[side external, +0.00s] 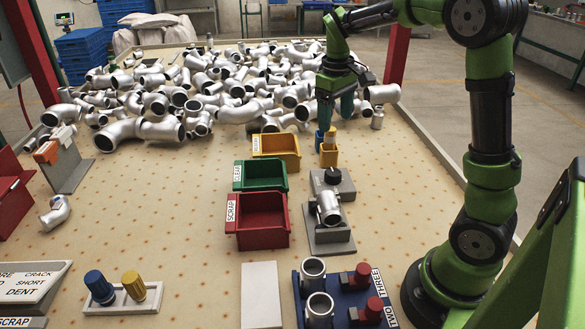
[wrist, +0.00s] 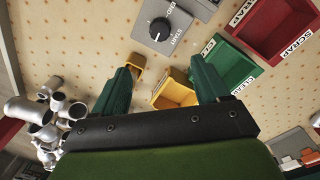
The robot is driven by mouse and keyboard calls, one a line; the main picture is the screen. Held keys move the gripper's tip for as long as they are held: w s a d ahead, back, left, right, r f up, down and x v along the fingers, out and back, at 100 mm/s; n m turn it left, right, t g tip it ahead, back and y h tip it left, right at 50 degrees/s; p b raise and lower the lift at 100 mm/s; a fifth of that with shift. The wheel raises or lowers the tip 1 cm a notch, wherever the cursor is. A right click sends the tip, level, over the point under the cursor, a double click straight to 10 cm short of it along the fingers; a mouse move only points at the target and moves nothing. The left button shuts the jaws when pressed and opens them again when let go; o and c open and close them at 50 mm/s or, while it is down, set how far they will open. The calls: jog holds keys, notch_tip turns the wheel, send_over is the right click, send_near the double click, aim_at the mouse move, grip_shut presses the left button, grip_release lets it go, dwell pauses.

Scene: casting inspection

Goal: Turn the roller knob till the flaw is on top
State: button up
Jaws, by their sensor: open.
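The roller knob is a black round dial with a white pointer line; it sits on a grey unit in the wrist view (wrist: 160,28), beside printed lettering including START. It also shows in the side view (side external: 332,177). A silver pipe casting (side external: 329,207) lies on the grey fixture just in front of the knob. No flaw can be made out on it at this size. My gripper (side external: 336,118) is open and empty, above and behind the knob, apart from it. In the wrist view my two green fingers (wrist: 163,65) are spread wide, with the knob beyond them.
A small yellow holder (side external: 329,156) with upright blue and yellow pieces stands below my gripper. Yellow (side external: 277,152), green (side external: 260,175) and red (side external: 262,220) bins stand left of the fixture. Piled castings (side external: 215,85) fill the back. A blue stand (side external: 340,290) is in front.

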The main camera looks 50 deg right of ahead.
aim_at(333, 172)
jog(key=f, duration=1.6)
jog(key=shift+d+f, duration=0.2)
jog(key=shift+d, duration=0.2)
jog(key=c, duration=1)
jog(key=shift+c, duration=0.2)
jog(key=shift+m, duration=0.3)
jog(key=m, duration=0.3)
jog(key=shift+r+m, duration=0.1)
jog(key=shift+m, duration=2)
